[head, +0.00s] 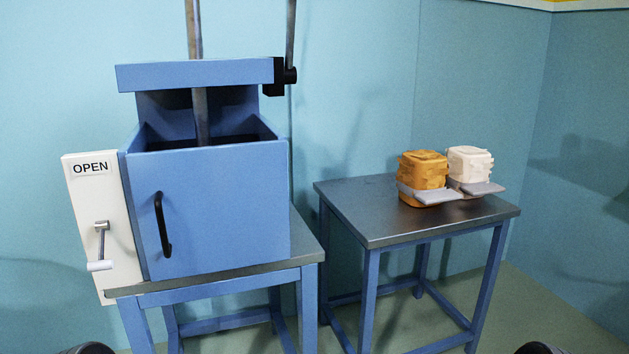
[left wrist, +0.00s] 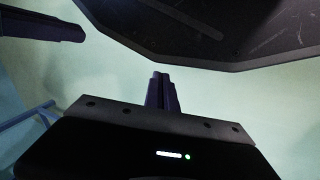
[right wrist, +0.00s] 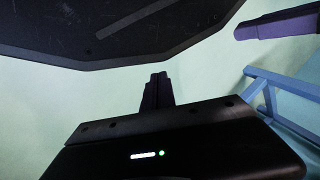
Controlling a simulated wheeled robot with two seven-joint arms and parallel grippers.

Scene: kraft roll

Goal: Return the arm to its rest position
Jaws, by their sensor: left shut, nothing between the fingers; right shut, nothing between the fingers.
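My left gripper (left wrist: 160,78) shows in the left wrist view with its fingers together and nothing between them. My right gripper (right wrist: 156,78) shows in the right wrist view, also shut and empty. Both point over bare pale floor. In the head view only small dark rounded parts of my arms show at the bottom edge, and neither gripper's fingers are visible there. Neither gripper touches any object.
A blue box press (head: 215,205) with a handle and an OPEN panel (head: 92,165) stands on a left table (head: 305,250). A right table (head: 375,225) bears a brown bundle (head: 424,172) and a white bundle (head: 469,162) with grey pieces. Floor between me and the tables looks clear.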

